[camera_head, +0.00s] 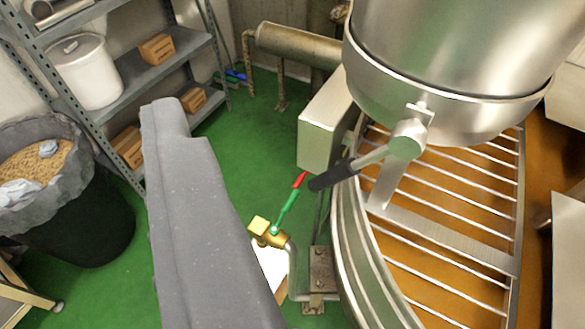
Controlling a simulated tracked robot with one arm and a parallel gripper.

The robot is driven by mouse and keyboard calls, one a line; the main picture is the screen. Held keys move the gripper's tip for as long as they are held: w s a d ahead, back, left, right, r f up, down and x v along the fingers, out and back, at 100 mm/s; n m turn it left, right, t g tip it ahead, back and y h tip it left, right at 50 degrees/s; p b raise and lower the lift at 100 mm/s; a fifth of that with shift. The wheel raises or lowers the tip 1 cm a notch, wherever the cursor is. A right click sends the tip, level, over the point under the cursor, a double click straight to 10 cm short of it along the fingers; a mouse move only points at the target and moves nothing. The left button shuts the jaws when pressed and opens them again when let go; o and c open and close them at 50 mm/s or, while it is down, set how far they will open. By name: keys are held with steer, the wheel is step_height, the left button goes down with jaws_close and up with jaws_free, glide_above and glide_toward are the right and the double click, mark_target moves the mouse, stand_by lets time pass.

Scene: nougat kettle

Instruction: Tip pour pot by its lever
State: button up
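The pour pot (455,62) is a large shiny metal vessel at the upper right, above a slatted metal grate. Its lever (372,158) is a metal rod with a black grip (332,177), running down and left from a round hub on the pot's side. My gripper (172,125) shows as a long grey part rising from the bottom edge, left of centre. Its tip is left of the black grip and apart from it in the picture. I cannot make out two separate fingers, and nothing is seen held at the tip.
A curved metal frame with the slatted grate (440,235) fills the right. A brass valve with a red and green handle (291,200) stands below the grip. A metal box (322,132) sits beside the frame. Shelving and a dark bin (80,222) are left. Green floor lies between.

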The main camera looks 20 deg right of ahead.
steer(key=w+a+f+m+t, duration=0.1)
steer(key=w+f+m, duration=0.2)
steer(key=w+f, duration=0.55)
steer(key=m+g+h+p, duration=0.3)
steer(key=m+h, duration=0.8)
steer(key=h, duration=0.1)
glide_toward(328, 184)
steer(key=b+x, duration=0.1)
steer(key=x, duration=1)
steer(key=shift+w+d+f, duration=0.1)
steer(key=shift+w+d, duration=0.05)
steer(key=shift+d, duration=0.1)
jaws_close()
